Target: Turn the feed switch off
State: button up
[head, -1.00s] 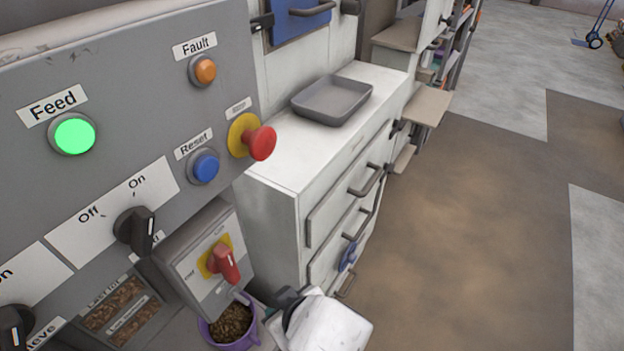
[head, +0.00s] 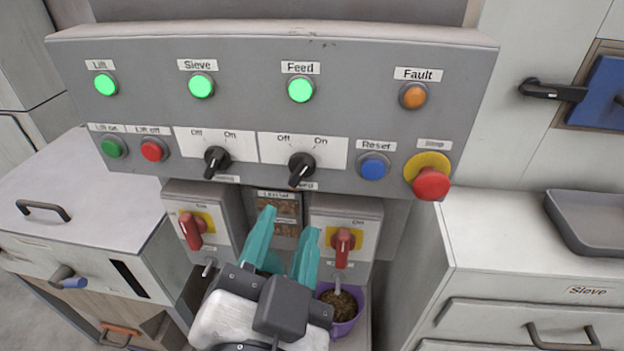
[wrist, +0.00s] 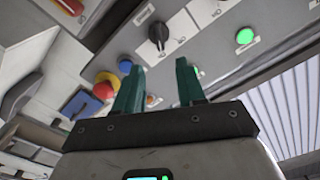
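The feed switch (head: 301,168) is a black rotary knob on the grey panel, under the lit green Feed lamp (head: 300,89). Off is printed at its upper left and On at its upper right. Its handle slants from lower left to upper right, towards On. My gripper (head: 289,222) has two teal fingers, spread apart and empty, below the switch in the head view. In the wrist view the switch (wrist: 158,36) shows beyond the gap between the fingertips (wrist: 161,68), apart from them.
A similar sieve switch (head: 216,161) sits to the left. Reset (head: 374,166) and the red stop button (head: 431,183) are to the right. Red-handled isolators (head: 192,230) (head: 343,247) flank the space below the panel. A purple bucket of pellets (head: 343,308) stands beneath.

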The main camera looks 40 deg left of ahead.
aim_at(302, 173)
jog(key=p+x, duration=0.1)
jog(key=x, duration=0.8)
jog(key=shift+w, duration=0.2)
grip_shut()
